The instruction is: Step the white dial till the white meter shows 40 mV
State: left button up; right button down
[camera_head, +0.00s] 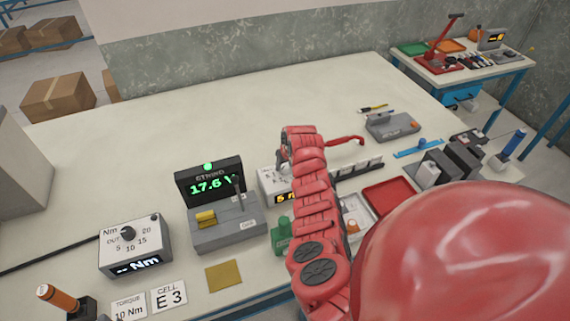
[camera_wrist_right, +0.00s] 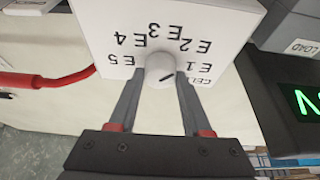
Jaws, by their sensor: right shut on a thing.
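The white meter (camera_head: 268,183) stands in the middle of the bench, partly hidden by my right arm. Its orange display (camera_head: 283,198) shows a 5 or 6 and the start of an m; the rest is covered. In the wrist view its face (camera_wrist_right: 205,25) appears upside down, marked CELL and E1 to E5. The white dial (camera_wrist_right: 160,69) has a dark pointer line that seems to lie toward E1. My right gripper (camera_wrist_right: 159,84) is shut on the dial, one finger on each side. Its fingers are hidden in the head view. My left gripper is not in view.
A black unit (camera_head: 208,175) left of the meter reads 17.6 V in green. A white Nm box (camera_head: 135,245) stands further left. A card (camera_head: 168,297) reads CELL E 3. A green object (camera_head: 281,236) and a red tray (camera_head: 388,195) flank my arm.

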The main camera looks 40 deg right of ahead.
dwell(0.4)
jog(key=shift+c, duration=1.7)
grip_release()
jog(key=shift+s+r, duration=0.1)
jog(key=shift+r, duration=0.3)
jog(key=b+v, duration=0.3)
jog(key=v, duration=1.3)
jog(key=shift+s+r, duration=0.2)
jog(key=shift+s, duration=0.1)
jog(key=shift+a, duration=0.1)
